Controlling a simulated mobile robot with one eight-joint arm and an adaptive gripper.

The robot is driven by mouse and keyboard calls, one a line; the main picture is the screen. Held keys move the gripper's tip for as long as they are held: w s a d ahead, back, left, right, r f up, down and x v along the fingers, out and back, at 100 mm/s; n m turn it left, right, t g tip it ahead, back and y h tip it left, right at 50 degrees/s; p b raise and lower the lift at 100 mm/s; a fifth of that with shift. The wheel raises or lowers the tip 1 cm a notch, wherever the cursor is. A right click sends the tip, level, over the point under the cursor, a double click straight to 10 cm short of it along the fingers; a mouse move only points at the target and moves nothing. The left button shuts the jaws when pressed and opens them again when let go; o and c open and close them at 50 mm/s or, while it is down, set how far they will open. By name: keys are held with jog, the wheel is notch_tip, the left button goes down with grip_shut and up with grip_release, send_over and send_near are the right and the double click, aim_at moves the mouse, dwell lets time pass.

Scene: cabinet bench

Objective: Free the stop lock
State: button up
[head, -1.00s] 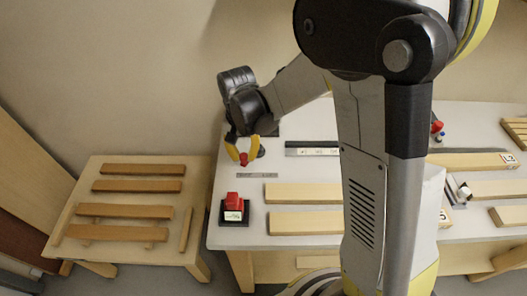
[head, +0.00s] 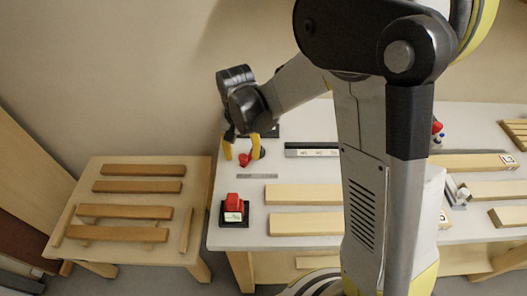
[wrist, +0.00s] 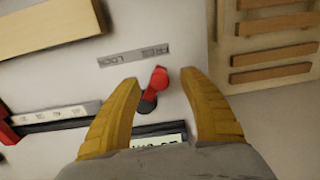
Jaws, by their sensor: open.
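The stop lock's red lever (wrist: 158,82) stands out from a dark round pivot (wrist: 147,104) in the wrist view. It leans up and slightly right there, towards a grey plate (wrist: 134,55) whose small lettering seems to read FREE and LOCK. In the head view the red lever (head: 246,160) is near the bench's back left, behind the plate (head: 257,176). My gripper (wrist: 160,78) is open, its yellow fingers on either side of the lever with visible gaps. In the head view my gripper (head: 242,154) partly hides the lock.
A red block on a black base (head: 233,210) stands at the bench's front left corner. A dark rail (head: 311,150) and wooden bars (head: 303,194) lie to the right. A lower table (head: 77,208) with wooden slats is at left.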

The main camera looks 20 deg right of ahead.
notch_tip(320, 180, up, 8)
jog(key=p, duration=0.5)
jog(key=shift+r, duration=0.2)
jog(key=s+d+r+n+t+b, duration=0.1)
jog(key=s+d+r+t+b, duration=0.2)
jog(key=s, duration=0.4)
jog(key=s+d+r+n+t+b, duration=0.2)
jog(key=s+d+r+t+b, duration=0.1)
jog(key=s, duration=0.5)
jog(key=shift+s+d+r+n+t+b, duration=0.3)
jog(key=shift+d+t, duration=0.3)
jog(key=shift+d, duration=0.45)
jog(key=shift+w+d, duration=0.1)
